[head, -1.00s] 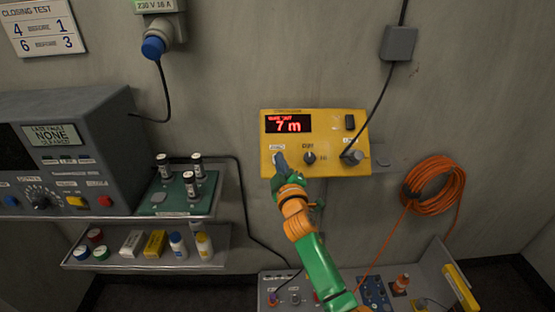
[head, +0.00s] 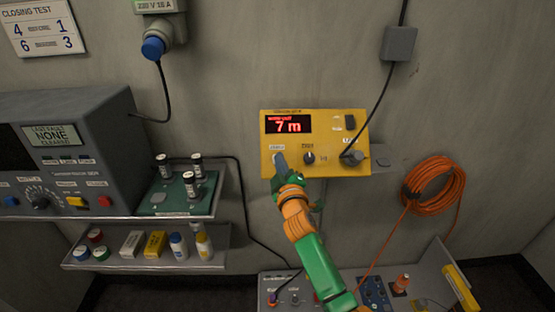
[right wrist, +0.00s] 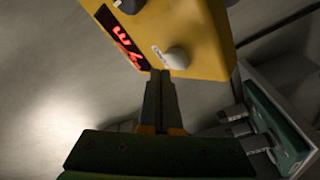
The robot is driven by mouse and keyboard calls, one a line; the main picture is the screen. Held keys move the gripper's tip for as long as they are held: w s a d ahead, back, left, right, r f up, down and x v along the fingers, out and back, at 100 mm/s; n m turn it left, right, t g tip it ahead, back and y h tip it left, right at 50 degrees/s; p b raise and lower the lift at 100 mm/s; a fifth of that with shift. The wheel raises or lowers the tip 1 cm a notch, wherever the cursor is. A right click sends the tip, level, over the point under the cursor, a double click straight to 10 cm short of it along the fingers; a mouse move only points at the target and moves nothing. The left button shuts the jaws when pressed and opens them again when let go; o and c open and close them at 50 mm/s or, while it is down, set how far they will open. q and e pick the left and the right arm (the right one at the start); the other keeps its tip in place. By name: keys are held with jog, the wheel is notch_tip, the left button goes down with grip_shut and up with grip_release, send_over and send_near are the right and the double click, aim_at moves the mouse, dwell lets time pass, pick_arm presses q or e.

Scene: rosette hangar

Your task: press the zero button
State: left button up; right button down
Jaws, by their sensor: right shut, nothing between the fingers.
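A yellow box (head: 335,165) on the wall has a red display (head: 289,124) reading 7 m. Below the display, at the box's lower left, is a small label with a pale round button, the zero button (head: 275,158), partly hidden by my fingertips. In the right wrist view the button (right wrist: 178,58) is a pale knob beside a white label. My right gripper (head: 280,159) is shut and empty, its tips beside the button at the box's edge. The tips also show in the right wrist view (right wrist: 160,75); I cannot tell whether they touch the button. My left gripper is not in view.
The box also has a dark knob (head: 309,158), a black switch (head: 350,122) and a plugged cable. A shelf with a green battery board (head: 168,207) stands left. An orange cable coil (head: 435,185) hangs right. A grey control panel (head: 280,279) sits below.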

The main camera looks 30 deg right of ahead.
dwell(0.4)
jog(key=shift+w+d+f+b, duration=0.15)
jog(key=shift+w+f+b, duration=0.15)
jog(key=shift+b, duration=0.1)
jog(key=shift+w+d+f+b, duration=0.15)
jog(key=shift+w+f+b, duration=0.15)
jog(key=shift+b, duration=0.2)
dwell(0.6)
jog(key=shift+s+a+r+p, duration=0.3)
jog(key=shift+s+r+p, duration=0.3)
jog(key=shift+p, duration=0.3)
